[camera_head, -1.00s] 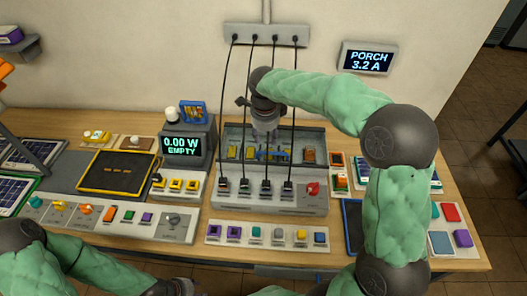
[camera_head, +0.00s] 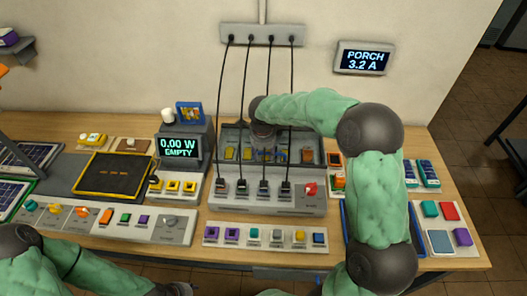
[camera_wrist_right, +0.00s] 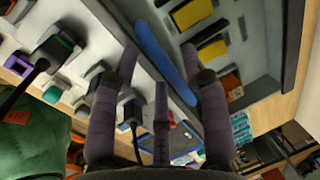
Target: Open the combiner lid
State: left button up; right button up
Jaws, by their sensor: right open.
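The combiner (camera_head: 318,200) is a grey box at the middle of the bench, with several black cables plugged into its front. Its dark-framed clear lid (camera_head: 232,134) looks closed, with yellow and orange parts showing through. A blue handle bar (camera_wrist_right: 160,55) runs along the lid's edge in the wrist view. My right gripper (camera_wrist_right: 161,62) is open, its purple fingers spread on either side of the bar; contact cannot be told. In the head view the right gripper (camera_head: 266,148) is low over the lid and partly hidden. My left gripper (camera_head: 180,289) is at the bottom edge, mostly cut off.
The display reading 0.00 W EMPTY (camera_head: 179,147) stands left of the combiner. A red switch (camera_head: 310,188) is at its front right. A strip of coloured blocks (camera_head: 265,237) lies in front. Cables hang from the wall socket bar (camera_head: 262,34) close to my right wrist.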

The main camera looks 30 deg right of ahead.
grip_shut()
jog(key=shift+r, duration=0.1)
